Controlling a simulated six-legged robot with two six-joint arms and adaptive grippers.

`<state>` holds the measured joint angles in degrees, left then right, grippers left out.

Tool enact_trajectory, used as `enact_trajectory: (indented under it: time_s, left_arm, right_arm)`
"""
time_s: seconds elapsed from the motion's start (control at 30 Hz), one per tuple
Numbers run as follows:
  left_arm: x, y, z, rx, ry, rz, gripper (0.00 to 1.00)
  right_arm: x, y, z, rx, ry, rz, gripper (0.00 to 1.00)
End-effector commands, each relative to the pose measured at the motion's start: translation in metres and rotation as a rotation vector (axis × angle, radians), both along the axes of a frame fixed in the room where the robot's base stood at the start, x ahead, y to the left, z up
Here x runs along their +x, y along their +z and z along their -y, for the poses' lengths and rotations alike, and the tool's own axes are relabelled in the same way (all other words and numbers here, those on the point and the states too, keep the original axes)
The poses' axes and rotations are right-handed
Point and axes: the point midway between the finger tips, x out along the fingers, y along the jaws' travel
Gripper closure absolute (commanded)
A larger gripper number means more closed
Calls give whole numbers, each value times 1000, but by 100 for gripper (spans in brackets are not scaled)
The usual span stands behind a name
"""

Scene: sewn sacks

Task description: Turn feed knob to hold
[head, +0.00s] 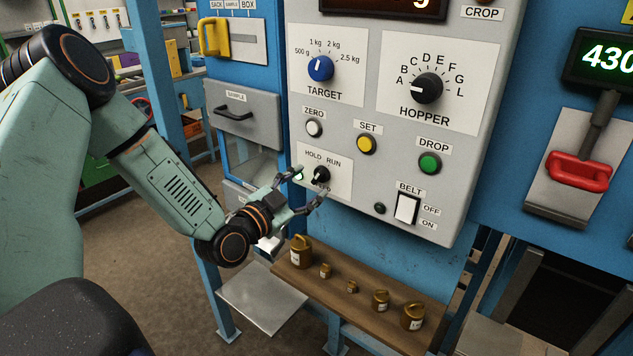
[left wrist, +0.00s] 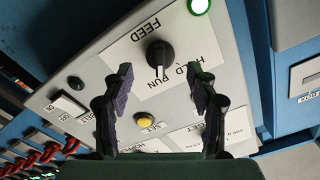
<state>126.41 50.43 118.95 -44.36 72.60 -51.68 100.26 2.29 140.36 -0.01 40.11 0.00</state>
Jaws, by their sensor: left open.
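The feed knob (head: 321,175) is a small black knob on the HOLD/RUN plate, low on the grey control panel (head: 375,212). In the left wrist view the knob (left wrist: 160,55) sits ahead, just beyond the fingertips, and its white mark points toward the RUN label. The HOLD label is partly hidden by a finger. My left gripper (head: 311,184) is open in front of the plate; in the left wrist view its fingers (left wrist: 161,87) stand apart with the knob centred between them. Any contact cannot be told. My right gripper is not in view.
A lit green lamp (left wrist: 199,6) is beside the plate. The ZERO button (head: 314,128), yellow SET button (head: 367,144), green DROP button (head: 430,163) and belt switch (head: 406,207) are close by. Brass weights stand on a wooden shelf (head: 335,295) below. A drawer (head: 243,118) is at left.

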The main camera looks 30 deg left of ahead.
Motion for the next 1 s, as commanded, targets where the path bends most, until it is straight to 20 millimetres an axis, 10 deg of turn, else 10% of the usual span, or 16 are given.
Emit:
enact_trajectory:
  time_s: [0.7, 1.0]
  left_arm:
    - [39, 0, 3, -1, -2, 0, 42]
    - [39, 0, 3, -1, -2, 0, 66]
  right_arm:
    - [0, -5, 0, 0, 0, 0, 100]
    - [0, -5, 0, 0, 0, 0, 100]
